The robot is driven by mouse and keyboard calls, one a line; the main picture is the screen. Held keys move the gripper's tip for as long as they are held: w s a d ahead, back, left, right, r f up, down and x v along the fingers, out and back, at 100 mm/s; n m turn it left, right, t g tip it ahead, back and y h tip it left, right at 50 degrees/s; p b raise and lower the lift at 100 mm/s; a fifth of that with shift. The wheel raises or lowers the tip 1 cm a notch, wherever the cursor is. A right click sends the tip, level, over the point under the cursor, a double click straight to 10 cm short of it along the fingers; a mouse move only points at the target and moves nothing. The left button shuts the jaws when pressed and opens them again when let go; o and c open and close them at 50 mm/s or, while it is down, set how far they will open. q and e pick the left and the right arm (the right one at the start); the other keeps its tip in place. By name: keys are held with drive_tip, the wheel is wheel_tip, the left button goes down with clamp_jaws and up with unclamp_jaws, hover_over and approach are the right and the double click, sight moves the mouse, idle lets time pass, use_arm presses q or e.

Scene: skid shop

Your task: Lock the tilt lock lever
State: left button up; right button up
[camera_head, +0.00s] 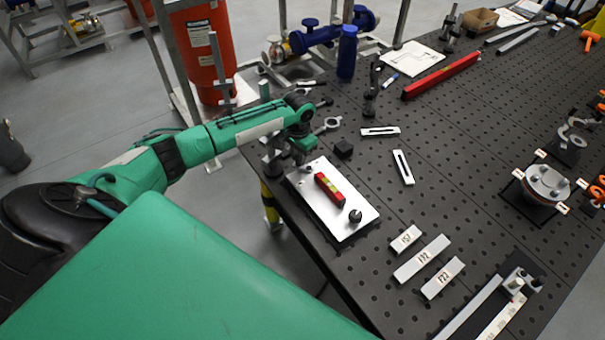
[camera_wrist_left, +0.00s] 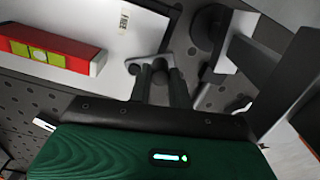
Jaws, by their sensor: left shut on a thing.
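My left gripper (camera_head: 301,158) reaches in from the left to the far-left corner of a white tilt plate (camera_head: 318,213). In the left wrist view its fingers (camera_wrist_left: 161,72) are closed around a small grey lever (camera_wrist_left: 139,68) beside the plate's edge. I take this for the tilt lock lever; the fingers hide part of it, and its exact angle is hard to tell. A red spirit level (camera_head: 323,184) with a yellow vial lies on the plate; it also shows in the left wrist view (camera_wrist_left: 83,58). My right gripper is not in view.
The plate stands at the left edge of a black perforated table (camera_head: 455,135). Numbered blocks (camera_head: 421,259) lie nearer. Clamps and a blue bottle (camera_head: 347,52) stand farther back.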

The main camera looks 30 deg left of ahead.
use_arm(q)
drive_tip(key=shift+w, duration=0.6)
idle(0.3)
drive_tip(key=shift+w+d, duration=0.1)
drive_tip(key=shift+w, duration=0.05)
drive_tip(key=o, duration=0.7)
drive_tip(key=shift+w, duration=0.15)
drive_tip(key=shift+o, duration=0.6)
drive_tip(key=shift+o, duration=0.8)
